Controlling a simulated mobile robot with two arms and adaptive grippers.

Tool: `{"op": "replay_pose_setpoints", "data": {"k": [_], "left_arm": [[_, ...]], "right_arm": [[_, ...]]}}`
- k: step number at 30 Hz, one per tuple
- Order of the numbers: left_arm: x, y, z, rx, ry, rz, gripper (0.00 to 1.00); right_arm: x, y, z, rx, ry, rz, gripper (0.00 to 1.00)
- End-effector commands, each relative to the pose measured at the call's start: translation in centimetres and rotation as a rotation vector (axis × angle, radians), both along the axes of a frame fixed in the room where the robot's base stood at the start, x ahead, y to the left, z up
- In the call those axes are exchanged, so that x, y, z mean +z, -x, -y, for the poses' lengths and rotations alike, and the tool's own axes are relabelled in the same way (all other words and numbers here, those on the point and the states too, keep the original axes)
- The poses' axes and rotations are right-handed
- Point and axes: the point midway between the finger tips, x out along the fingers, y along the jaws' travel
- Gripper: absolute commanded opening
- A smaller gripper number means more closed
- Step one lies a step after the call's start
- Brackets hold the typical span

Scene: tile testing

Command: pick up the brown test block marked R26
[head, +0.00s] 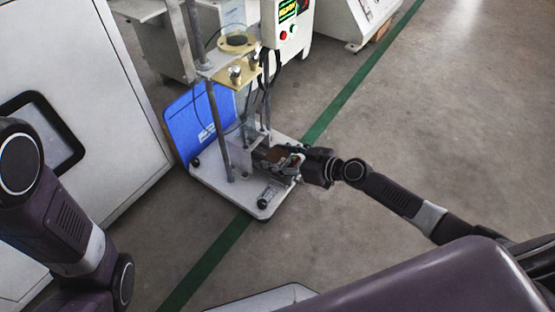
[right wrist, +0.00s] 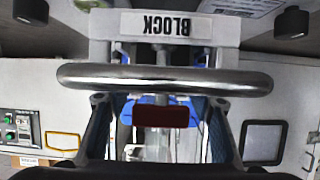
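In the right wrist view a dark red-brown block (right wrist: 166,113) shows between the fingers of my right gripper (right wrist: 160,135), with a gap on each side. The fingers are spread and do not appear to touch it. No R26 marking is readable. In the head view my right gripper (head: 288,162) reaches in from the right over the base of the test machine (head: 215,185). A small brown patch (head: 276,155) at its tips looks like the block, partly hidden. My left arm shows at the left, but its gripper is out of view.
A metal bar (right wrist: 165,78) crosses in front of the fingers in the wrist view, below an upside-down "BLOCK" label (right wrist: 162,24). Metal posts (head: 217,130) and a blue panel (head: 198,122) stand near the gripper. Open floor (head: 430,130) lies to the right.

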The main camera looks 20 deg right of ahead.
Motion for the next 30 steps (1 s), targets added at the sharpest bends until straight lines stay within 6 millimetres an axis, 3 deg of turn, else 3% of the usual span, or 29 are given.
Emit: {"op": "replay_pose_setpoints", "data": {"k": [1, 11, 23, 30], "left_arm": [[0.0, 0.0, 0.0, 0.0, 0.0, 0.0, 0.16], [0.0, 0.0, 0.0, 0.0, 0.0, 0.0, 0.16], [0.6, 0.0, 0.0, 0.001, 0.0, -0.001, 0.16], [3.1, 0.0, 0.0, 0.001, 0.001, 0.001, 0.16]], "right_arm": [[0.0, 0.0, 0.0, 0.0, 0.0, 0.0, 0.42], [0.0, 0.0, 0.0, 0.0, 0.0, 0.0, 0.06], [1.0, -0.1, 0.0, 0.0, 0.0, 0.004, 0.06], [4.2, -0.1, 0.1, 0.0, 0.0, 0.005, 0.06]]}}
